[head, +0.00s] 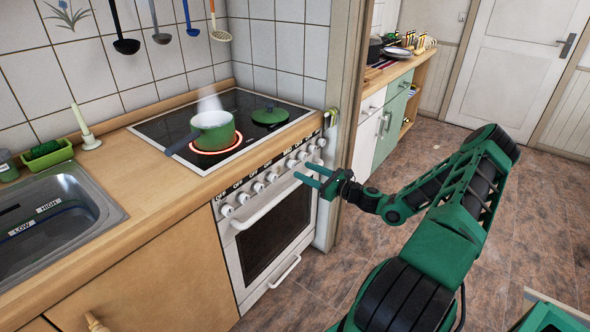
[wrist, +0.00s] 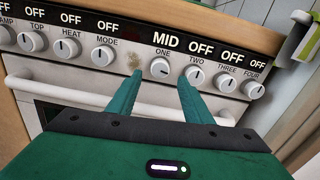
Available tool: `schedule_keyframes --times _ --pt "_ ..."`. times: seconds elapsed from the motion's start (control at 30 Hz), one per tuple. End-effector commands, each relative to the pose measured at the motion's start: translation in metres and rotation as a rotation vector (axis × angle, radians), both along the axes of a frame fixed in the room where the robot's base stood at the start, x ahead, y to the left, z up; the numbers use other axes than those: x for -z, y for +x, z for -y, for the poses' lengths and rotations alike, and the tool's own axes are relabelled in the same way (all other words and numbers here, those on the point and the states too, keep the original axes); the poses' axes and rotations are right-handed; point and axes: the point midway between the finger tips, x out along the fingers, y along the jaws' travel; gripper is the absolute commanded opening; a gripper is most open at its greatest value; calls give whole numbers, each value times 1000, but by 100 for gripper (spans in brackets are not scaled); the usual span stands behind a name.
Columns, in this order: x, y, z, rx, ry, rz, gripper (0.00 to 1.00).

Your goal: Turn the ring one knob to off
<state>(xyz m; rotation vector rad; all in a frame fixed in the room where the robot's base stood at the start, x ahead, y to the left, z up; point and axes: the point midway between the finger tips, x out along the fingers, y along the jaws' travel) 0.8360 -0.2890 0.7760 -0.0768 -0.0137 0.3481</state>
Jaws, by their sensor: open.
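The ring one knob (wrist: 160,68) is a round white knob on the oven's front panel, labelled ONE, with MID showing above it. It also shows in the head view (head: 291,164). My gripper (wrist: 160,79) is open, its two green fingers pointing at the panel. In the wrist view the knob appears between the fingertips, one on each side; contact cannot be told. In the head view my gripper (head: 306,171) is in front of the oven, close to the knobs. A green pot (head: 213,130) steams on a glowing red ring of the hob.
The ring two knob (wrist: 194,77) is close to the right finger and reads OFF. The other knobs also read OFF. The oven handle (wrist: 70,92) runs below the panel. A green lid-like item (head: 270,115) lies on the hob.

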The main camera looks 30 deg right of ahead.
Motion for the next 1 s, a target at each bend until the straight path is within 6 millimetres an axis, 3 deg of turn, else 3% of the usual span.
schedule_keyframes --times 0.3,0.7,0.73,0.9,1.0 --pt "0 40 -15 -2 -2 0 46" --pt "0 47 -17 0 -1 -1 46" --pt "0 47 -17 0 -1 -1 44" --pt "0 47 -17 0 -1 -1 5" --pt "0 47 -17 0 -2 0 5"
